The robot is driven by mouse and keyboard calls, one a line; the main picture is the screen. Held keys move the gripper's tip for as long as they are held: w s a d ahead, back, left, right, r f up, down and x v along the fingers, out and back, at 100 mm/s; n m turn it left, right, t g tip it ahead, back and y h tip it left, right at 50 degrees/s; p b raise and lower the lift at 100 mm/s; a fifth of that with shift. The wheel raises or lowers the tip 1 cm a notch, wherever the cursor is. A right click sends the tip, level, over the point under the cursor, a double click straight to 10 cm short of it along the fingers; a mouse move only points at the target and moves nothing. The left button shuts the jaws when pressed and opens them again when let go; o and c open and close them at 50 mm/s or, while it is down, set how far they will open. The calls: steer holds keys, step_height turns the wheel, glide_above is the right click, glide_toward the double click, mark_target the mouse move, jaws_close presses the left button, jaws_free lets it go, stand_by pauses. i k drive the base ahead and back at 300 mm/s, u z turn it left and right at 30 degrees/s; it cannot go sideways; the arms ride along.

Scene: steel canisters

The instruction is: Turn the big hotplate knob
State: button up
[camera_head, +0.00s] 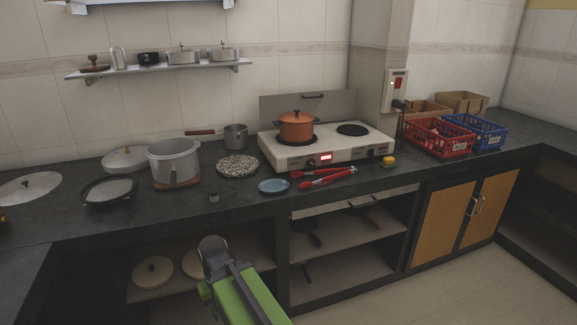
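A white two-burner hotplate (335,152) stands on the dark counter against the wall. An orange lidded pot (297,126) sits on its left burner; the right burner (352,130) is bare. Small dark knobs are on its front face, one at the left (311,163) and one at the right (371,153). A lit red panel (326,157) is beside the left knob. Which way the knobs point is too small to tell. My gripper (212,246) is at the lower middle, in front of the counter and well apart from the hotplate. Its fingers are not clear.
Red tongs (326,178), a blue plate (273,186) and a yellow item (389,161) lie before the hotplate. A speckled round mat (238,166) and a grey pot (174,162) are left. Red (437,138) and blue (475,132) crates stand right. Open shelves are below.

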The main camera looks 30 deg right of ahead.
mark_target(311, 161)
steer(key=z, duration=1.25)
steer(key=k, duration=0.1)
steer(key=u, duration=2.85)
steer(key=k, duration=1.05)
steer(key=z, duration=1.35)
steer(key=i, duration=1)
steer(key=u, duration=0.1)
